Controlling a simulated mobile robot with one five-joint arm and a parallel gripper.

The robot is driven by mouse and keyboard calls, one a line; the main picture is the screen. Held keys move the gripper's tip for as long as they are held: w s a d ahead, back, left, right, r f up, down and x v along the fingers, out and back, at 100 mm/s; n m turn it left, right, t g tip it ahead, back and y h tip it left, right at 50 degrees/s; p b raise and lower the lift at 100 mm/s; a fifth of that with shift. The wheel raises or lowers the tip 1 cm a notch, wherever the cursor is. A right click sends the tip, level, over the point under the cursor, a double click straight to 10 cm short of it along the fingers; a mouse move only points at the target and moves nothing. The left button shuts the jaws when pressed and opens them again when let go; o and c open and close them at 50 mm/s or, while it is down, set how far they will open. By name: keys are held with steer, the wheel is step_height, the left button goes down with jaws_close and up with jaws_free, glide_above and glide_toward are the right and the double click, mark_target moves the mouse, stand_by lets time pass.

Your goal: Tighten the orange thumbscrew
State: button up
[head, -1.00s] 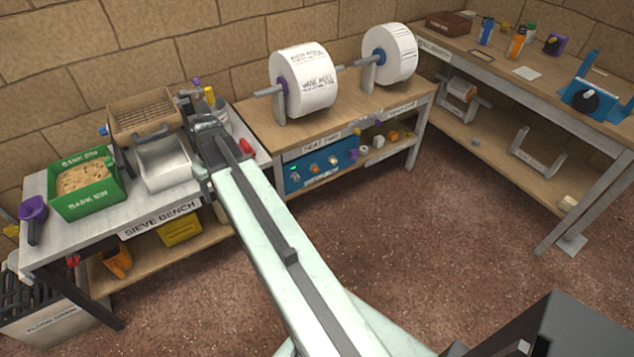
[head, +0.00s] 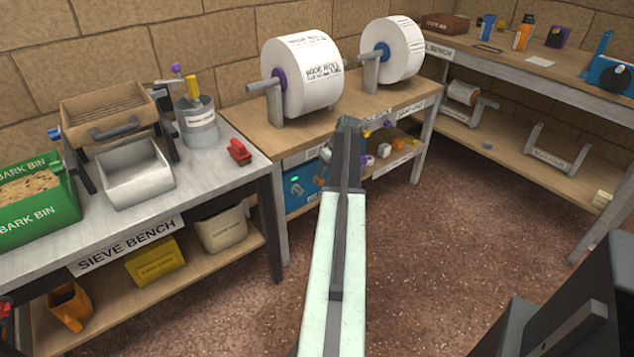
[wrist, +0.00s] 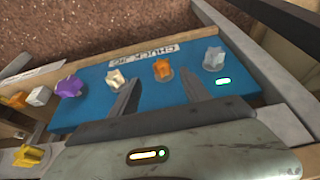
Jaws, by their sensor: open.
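The orange thumbscrew (wrist: 162,70) stands on a blue panel (wrist: 80,112) labelled as a chuck jig in the wrist view. A cream thumbscrew (wrist: 116,78) is to its left and a pale grey one (wrist: 213,59) to its right. My gripper (wrist: 160,86) is open and empty. Its two fingers point at the panel, and the orange thumbscrew appears between and just beyond their tips. No contact shows.
A green light (wrist: 223,81) glows on the panel. The sieve bench (head: 215,190) stands left; open floor (head: 450,240) is to the right.

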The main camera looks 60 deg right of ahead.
mark_target(322, 179)
steer(key=b+x, duration=0.6)
steer(key=x, duration=0.1)
steer(key=shift+w+f, duration=0.15)
steer(key=shift+w, duration=0.05)
steer(key=shift+a, duration=0.1)
jaws_close()
